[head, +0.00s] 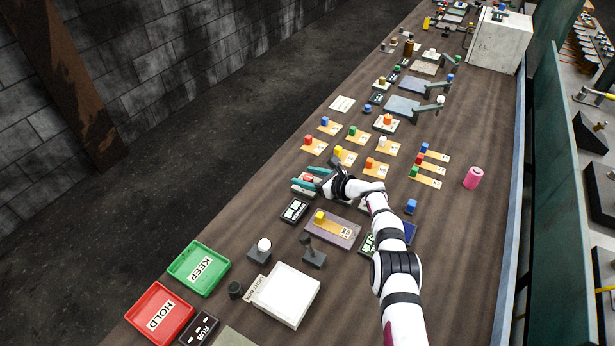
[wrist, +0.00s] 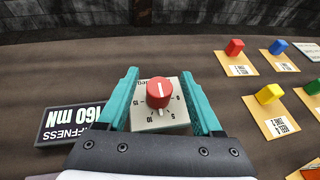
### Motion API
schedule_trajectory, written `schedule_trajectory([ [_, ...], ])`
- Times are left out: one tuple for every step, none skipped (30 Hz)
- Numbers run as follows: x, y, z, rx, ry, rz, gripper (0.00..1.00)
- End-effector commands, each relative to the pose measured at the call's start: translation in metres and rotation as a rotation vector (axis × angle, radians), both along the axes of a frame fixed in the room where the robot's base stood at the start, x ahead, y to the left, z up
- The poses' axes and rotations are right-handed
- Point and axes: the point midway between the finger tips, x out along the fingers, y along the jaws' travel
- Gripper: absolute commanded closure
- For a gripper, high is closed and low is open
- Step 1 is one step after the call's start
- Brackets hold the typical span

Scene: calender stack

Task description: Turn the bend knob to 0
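The bend knob (wrist: 159,92) is red with a white line on its top, on a light square dial plate (wrist: 180,127) marked 0, 5, 10 and 15. In the head view my gripper (head: 315,179) is over the dial plate, and the knob (head: 308,178) shows small between the fingers.
A black stiffness display (wrist: 72,123) reading 160 mN lies left of the dial in the wrist view. Orange cards with coloured blocks (wrist: 269,94) lie to the right. In the head view a purple-grey plate with a yellow block (head: 320,217) lies nearer. Bare bench surrounds the dial's far side.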

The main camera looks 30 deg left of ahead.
Motion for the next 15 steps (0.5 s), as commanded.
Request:
schedule_trajectory([
  [0.000,0.000,0.000,0.000,0.000,0.000,0.33],
  [0.000,0.000,0.000,0.000,0.001,0.000,0.33],
  [0.000,0.000,0.000,-0.001,0.001,0.000,0.33],
  [0.000,0.000,-0.001,-0.001,0.001,0.000,0.33],
  [0.000,0.000,-0.001,-0.001,0.001,0.000,0.33],
  [0.000,0.000,-0.001,-0.001,0.001,0.001,0.33],
  [0.000,-0.001,0.000,-0.001,0.001,0.001,0.33],
  [0.000,-0.002,0.000,0.000,0.002,0.000,0.33],
  [0.000,-0.003,0.001,0.000,0.003,0.000,0.33],
  [-0.001,-0.005,0.001,-0.001,0.004,0.001,0.33],
  [-0.001,-0.007,0.003,0.000,0.005,0.000,0.33],
  [-0.001,-0.011,0.004,-0.001,0.005,0.000,0.33],
  [-0.002,-0.015,0.006,0.000,0.004,-0.001,0.33],
  [-0.003,-0.019,0.008,0.000,0.004,-0.001,0.33],
  [-0.005,-0.024,0.011,0.000,0.003,-0.002,0.33],
])
